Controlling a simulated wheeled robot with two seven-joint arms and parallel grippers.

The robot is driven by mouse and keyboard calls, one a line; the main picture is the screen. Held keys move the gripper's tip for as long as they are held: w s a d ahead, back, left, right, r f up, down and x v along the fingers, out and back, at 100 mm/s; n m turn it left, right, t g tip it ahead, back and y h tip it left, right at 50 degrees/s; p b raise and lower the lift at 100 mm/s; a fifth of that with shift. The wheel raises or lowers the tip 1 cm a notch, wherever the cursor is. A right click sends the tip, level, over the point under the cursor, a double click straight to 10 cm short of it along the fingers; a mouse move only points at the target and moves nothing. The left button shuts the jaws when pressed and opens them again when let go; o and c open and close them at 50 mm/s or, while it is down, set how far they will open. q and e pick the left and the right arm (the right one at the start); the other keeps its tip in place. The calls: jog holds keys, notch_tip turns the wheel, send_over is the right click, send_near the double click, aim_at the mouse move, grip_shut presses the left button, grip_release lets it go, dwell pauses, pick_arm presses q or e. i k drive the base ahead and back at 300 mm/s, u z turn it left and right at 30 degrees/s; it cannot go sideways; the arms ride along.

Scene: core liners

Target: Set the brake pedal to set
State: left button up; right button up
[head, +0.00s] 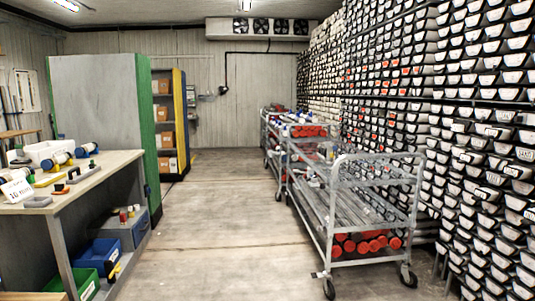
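A grey metal cart (330,214) with wire shelves stands on the floor right of centre. Its near left caster (329,289) and near right caster (408,276) are in view. Neither of my grippers is in view.
Red-capped liners (365,243) lie on the cart's bottom shelf. More carts (285,135) stand behind it. A tall rack of trays (490,150) lines the right side. A workbench (95,180) stands at the left. The middle floor (220,220) is clear.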

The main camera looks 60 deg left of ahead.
aim_at(314, 275)
jog(key=u, duration=2.15)
jog(key=i, duration=2.65)
jog(key=z, duration=0.75)
